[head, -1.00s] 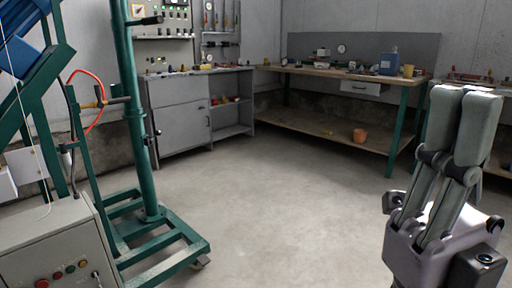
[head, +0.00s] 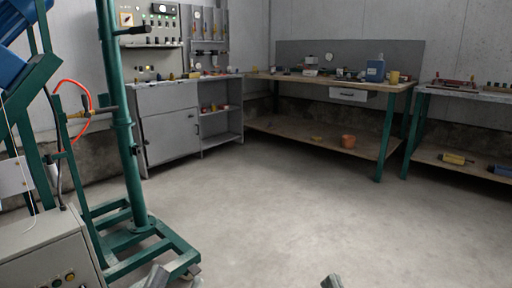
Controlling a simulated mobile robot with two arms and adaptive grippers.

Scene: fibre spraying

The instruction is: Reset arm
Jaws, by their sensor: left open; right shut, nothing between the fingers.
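My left gripper (head: 174,276) shows only as grey fingertips at the bottom edge, in front of the foot of the green stand. Its tips are apart and nothing shows between them. My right gripper (head: 332,282) shows only as a small grey tip at the bottom edge, right of the middle, over bare floor. It is shut and holds nothing that I see. The rest of both arms is below the picture.
A green wheeled stand (head: 122,130) with a control box (head: 45,252) is at the left. Grey cabinets (head: 170,135) and workbenches (head: 395,125) line the back. An orange pot (head: 348,141) sits on a lower shelf. The middle floor is clear.

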